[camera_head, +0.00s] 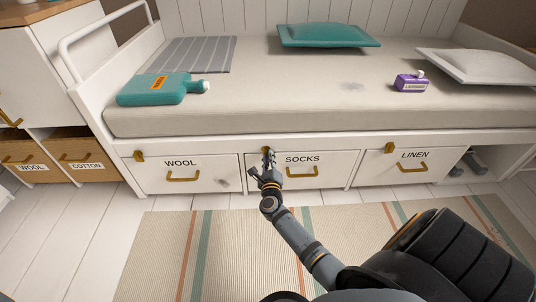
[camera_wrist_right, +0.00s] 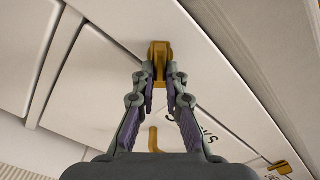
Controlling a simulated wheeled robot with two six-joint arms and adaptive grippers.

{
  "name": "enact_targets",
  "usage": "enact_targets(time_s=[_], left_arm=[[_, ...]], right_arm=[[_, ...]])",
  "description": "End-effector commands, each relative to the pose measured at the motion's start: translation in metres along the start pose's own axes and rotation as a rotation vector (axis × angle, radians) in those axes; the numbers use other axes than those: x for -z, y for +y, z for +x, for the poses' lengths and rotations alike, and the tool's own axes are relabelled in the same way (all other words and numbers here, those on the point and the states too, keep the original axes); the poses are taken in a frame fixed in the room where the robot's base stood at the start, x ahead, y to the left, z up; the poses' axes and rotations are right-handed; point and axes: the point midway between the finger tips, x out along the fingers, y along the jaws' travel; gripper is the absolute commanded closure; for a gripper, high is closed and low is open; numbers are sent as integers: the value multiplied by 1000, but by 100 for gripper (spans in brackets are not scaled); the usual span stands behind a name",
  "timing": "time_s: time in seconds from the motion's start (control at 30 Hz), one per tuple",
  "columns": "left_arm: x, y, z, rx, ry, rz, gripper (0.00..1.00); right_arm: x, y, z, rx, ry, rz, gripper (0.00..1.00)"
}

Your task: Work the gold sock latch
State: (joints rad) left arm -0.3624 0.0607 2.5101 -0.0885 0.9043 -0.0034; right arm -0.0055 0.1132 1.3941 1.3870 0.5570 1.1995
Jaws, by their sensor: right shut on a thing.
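The gold sock latch (camera_wrist_right: 160,49) sits at the top edge of the white SOCKS drawer front (camera_head: 332,174), near its left end. In the head view it is mostly hidden behind my right gripper (camera_head: 268,157). In the wrist view my right gripper (camera_wrist_right: 160,76) has its two fingers closed on the lower part of the latch, one on each side. The SOCKS drawer looks shut, with its gold handle (camera_head: 302,172) below the label. My left gripper is not in view.
The WOOL drawer (camera_head: 150,178) and LINEN drawer (camera_head: 390,177), each with a gold latch, flank the SOCKS drawer. The bed above holds a teal bottle (camera_head: 152,90), a purple bottle (camera_head: 410,83) and pillows. A striped rug (camera_head: 165,255) covers the floor in front.

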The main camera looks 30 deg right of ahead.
Motion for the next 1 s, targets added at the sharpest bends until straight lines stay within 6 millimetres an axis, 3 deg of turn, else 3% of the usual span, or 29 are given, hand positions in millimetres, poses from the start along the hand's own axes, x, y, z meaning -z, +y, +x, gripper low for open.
enact_targets(time_s=[0.03, 0.5, 1.0], left_arm=[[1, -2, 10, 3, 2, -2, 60], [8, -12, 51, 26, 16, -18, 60], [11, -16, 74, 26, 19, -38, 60]], right_arm=[[-3, -3, 0, -3, 3, -44, 100], [-4, -7, 0, -3, 2, -485, 100], [-4, -8, -1, -3, 2, -803, 100]])
